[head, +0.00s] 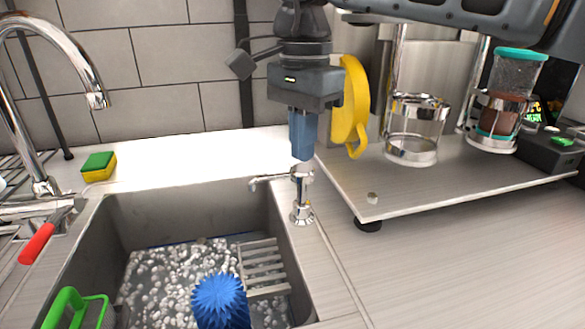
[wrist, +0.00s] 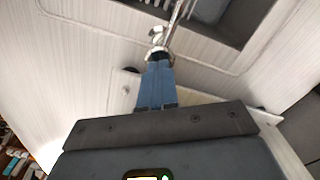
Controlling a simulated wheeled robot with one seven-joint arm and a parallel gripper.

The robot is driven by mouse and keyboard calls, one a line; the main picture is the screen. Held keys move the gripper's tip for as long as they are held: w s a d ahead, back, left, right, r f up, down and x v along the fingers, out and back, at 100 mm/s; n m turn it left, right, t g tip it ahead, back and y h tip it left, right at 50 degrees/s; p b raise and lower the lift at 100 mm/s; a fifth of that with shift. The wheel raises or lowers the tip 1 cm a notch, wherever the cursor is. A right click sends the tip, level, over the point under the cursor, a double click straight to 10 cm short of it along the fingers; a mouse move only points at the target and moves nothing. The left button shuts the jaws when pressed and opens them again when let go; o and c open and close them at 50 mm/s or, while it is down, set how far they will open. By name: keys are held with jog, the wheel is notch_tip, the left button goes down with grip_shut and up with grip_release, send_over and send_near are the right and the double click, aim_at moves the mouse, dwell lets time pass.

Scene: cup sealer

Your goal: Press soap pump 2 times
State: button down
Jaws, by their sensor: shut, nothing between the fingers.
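The soap pump (head: 302,198) is a chrome dispenser on the counter at the right rim of the sink, with its spout pointing left over the basin. My gripper (head: 303,156) is shut and empty, its blue fingers pointing down just above the pump head. In the head view the fingertips overlap the top of the pump, and I cannot tell whether they touch it. In the wrist view the shut fingers (wrist: 157,68) reach toward the chrome pump (wrist: 162,45), whose head is partly hidden by the fingertips.
The sink (head: 200,200) holds foamy water, a blue spiky brush (head: 220,301) and a rack (head: 264,266). A raised metal platform (head: 430,187) with a glass holder (head: 412,130) stands right of the pump. A yellow ring-shaped item (head: 351,105) is close behind my gripper. A faucet (head: 95,98) is at left.

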aim_at(302, 168)
jog(key=shift+f, duration=0.15)
jog(key=shift+f+b, duration=1.05)
jog(key=shift+f, duration=0.55)
jog(key=shift+r, duration=0.15)
jog(key=shift+r+p, duration=1.05)
jog(key=shift+r, duration=0.55)
notch_tip(302, 168, up, 6)
jog(key=p, duration=0.3)
jog(key=shift+p, duration=0.4)
